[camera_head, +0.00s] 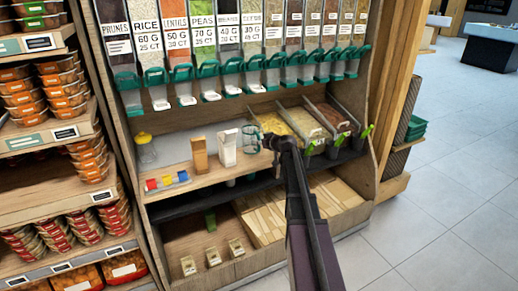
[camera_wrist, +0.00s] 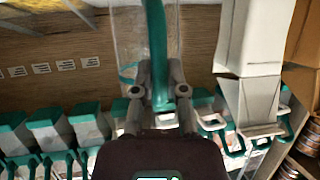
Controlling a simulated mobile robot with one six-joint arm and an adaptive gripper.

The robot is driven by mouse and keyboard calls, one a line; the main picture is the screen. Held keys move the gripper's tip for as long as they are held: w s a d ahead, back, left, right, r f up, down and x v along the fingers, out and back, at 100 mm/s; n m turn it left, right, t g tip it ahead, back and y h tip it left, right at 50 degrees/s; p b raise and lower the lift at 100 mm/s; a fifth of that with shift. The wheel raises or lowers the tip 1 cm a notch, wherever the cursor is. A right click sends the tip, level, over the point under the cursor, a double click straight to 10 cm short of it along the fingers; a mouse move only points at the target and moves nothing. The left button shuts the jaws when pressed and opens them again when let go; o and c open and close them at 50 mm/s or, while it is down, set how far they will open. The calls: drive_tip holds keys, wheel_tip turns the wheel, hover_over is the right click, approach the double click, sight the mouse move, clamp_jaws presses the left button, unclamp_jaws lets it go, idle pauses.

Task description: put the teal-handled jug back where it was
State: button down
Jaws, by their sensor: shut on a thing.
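The clear jug (camera_head: 251,140) with a teal handle is at the right end of the row on the wooden shelf in the head view. My gripper (camera_head: 269,141) reaches it from the right. In the wrist view my gripper (camera_wrist: 157,95) is shut on the teal handle (camera_wrist: 157,45), one finger on each side. The jug's clear wall (camera_wrist: 128,35) shows faintly beyond the handle. I cannot tell whether its base touches the shelf.
A white carton (camera_head: 227,148) stands just left of the jug, with a brown carton (camera_head: 199,155) beyond it. A yellow-lidded jar (camera_head: 146,150) is farther left. Open bins (camera_head: 305,124) stand right of my gripper. Teal-spouted dispensers (camera_head: 207,70) hang above.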

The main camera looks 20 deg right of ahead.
drive_tip(key=shift+f+b, duration=0.4)
drive_tip(key=shift+f, duration=0.4)
drive_tip(key=c, duration=0.7)
unclamp_jaws()
drive_tip(key=shift+s+r, duration=0.2)
drive_tip(key=shift+r, duration=0.05)
drive_tip(key=p+v, duration=0.4)
drive_tip(key=v, duration=0.7)
drive_tip(key=shift+s+d+r, duration=0.1)
drive_tip(key=shift+s+r, duration=0.05)
drive_tip(key=shift+s, duration=0.1)
